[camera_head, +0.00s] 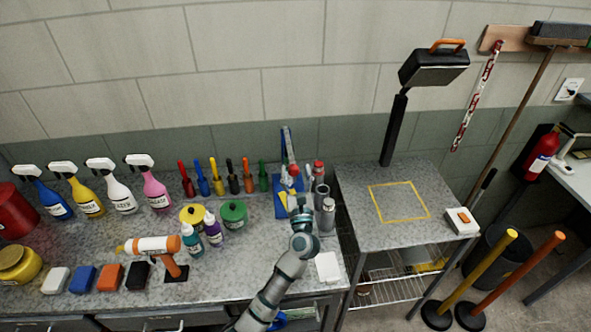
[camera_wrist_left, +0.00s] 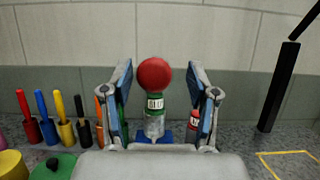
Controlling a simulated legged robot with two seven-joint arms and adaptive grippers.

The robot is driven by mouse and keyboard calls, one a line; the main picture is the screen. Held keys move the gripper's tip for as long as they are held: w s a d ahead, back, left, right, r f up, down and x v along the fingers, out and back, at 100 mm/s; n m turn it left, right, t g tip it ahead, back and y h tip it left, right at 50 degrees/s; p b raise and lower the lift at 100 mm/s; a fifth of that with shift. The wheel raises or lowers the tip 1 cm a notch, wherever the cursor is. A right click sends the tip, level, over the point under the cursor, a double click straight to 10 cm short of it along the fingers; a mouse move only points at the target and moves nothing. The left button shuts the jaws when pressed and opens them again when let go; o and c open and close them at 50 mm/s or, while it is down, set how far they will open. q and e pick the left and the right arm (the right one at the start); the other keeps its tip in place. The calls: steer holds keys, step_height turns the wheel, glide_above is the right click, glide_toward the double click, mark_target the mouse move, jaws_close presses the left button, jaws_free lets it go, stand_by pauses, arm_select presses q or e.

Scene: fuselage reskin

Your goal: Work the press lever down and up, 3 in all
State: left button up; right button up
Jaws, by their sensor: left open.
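The blue press (camera_head: 281,208) stands on the grey speckled bench, at the bench's right part. Its red ball knob (camera_head: 294,170) shows just beyond my left gripper (camera_head: 298,203). In the left wrist view the red knob (camera_wrist_left: 155,73) sits between and above the spread fingers of the left gripper (camera_wrist_left: 165,92). The fingers are open and I see no contact with the knob. Part of the press base (camera_wrist_left: 167,136) shows blue low between the fingers. The gripper and arm hide much of the press. My right gripper is not in view.
Bottles and cans (camera_head: 327,215) stand close to the right of the press. Colored screwdrivers (camera_head: 232,180) stand to the left, with a green tin (camera_head: 233,215) and small bottles (camera_head: 212,230) nearer. A side table (camera_head: 360,228) with a lamp (camera_head: 393,125) stands right.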

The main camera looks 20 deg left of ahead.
arm_select(q)
steer(key=shift+w+a, duration=0.25)
steer(key=shift+a, duration=0.3)
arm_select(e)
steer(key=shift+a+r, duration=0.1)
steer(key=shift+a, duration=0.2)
